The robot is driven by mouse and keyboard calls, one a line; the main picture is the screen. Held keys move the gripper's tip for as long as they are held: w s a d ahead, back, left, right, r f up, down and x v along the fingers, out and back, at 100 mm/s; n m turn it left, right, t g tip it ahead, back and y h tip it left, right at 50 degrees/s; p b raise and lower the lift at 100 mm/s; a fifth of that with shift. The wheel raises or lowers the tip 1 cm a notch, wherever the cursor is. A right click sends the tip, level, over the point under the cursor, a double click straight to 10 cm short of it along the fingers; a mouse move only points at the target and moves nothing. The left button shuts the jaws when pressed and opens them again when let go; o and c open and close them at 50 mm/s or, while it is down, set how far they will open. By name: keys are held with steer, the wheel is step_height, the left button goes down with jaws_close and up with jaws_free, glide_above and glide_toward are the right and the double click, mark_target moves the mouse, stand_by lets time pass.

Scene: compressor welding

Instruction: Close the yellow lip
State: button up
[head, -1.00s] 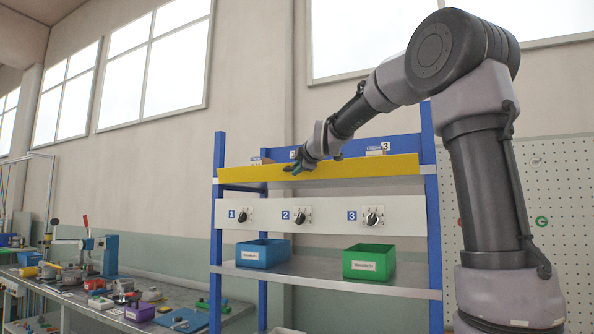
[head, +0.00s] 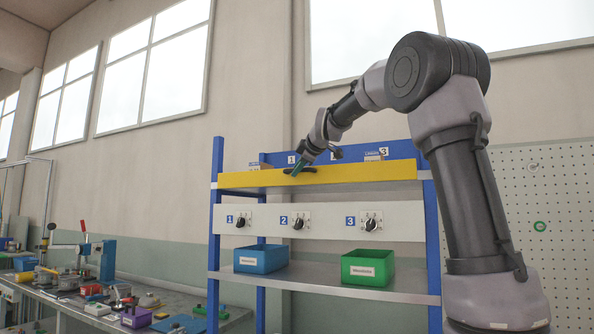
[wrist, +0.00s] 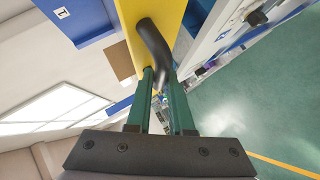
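The yellow lip (head: 350,174) is a long bar along the top shelf of a blue rack, tilted outward in the head view. It also shows at the top of the wrist view (wrist: 170,14). A black curved handle (wrist: 152,40) sticks out from its face. In the head view my gripper (head: 298,171) is small and points down at the lip; the contact is hard to see there.
Below the lip, a white panel holds knobs numbered 1 to 3 (head: 298,223). A blue bin (head: 262,260) and a green bin (head: 368,270) stand on the shelf beneath. A cluttered workbench (head: 60,287) is at left, a pegboard (head: 540,200) at right.

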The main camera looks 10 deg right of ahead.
steer(key=shift+o, duration=0.7)
steer(key=shift+d+f, duration=0.1)
steer(key=v, duration=1)
steer(key=shift+s, duration=0.35)
steer(key=shift+d, duration=0.1)
steer(key=s+d+f+m+g, duration=0.1)
steer(key=s+f+m+g, duration=0.1)
steer(key=s+f+m, duration=0.8)
steer(key=s+d+f+m+g+h, duration=0.1)
steer(key=s+f+m, duration=0.8)
steer(key=s+f, duration=1)
steer(key=d+g, duration=0.1)
steer(key=g, duration=0.1)
steer(key=shift+s+f+m+g, duration=0.25)
steer(key=shift+s+m+g, duration=0.05)
steer(key=shift+s+m, duration=0.1)
